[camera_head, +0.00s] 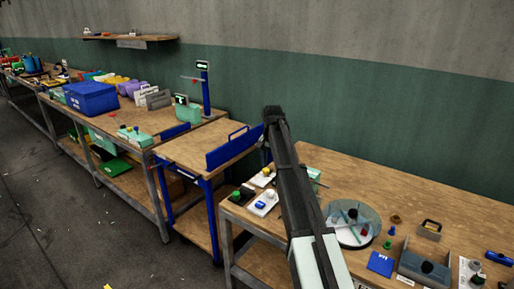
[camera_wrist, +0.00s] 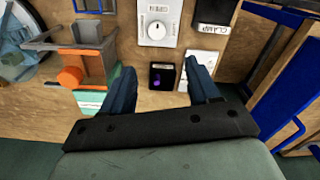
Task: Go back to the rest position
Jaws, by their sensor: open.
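My gripper (camera_wrist: 160,78) shows in the wrist view with its two dark blue fingers spread apart. Nothing is between them, and they hang above the wooden bench. A small black box with a purple button (camera_wrist: 162,77) lies below the gap. In the head view my dark arm rises over the left part of the near bench, and I cannot make out the gripper's fingers there. A small press with an orange knob (camera_wrist: 70,78) and a green base stands left of the fingers in the wrist view, apart from them.
The near bench (camera_head: 440,205) holds a round glass tray (camera_head: 352,236), a grey bin (camera_head: 424,268) and a blue block (camera_head: 381,263). A dial box (camera_wrist: 157,25) and a black CLAMP box (camera_wrist: 215,14) lie near the fingers. A blue-framed table (camera_head: 190,150) stands left.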

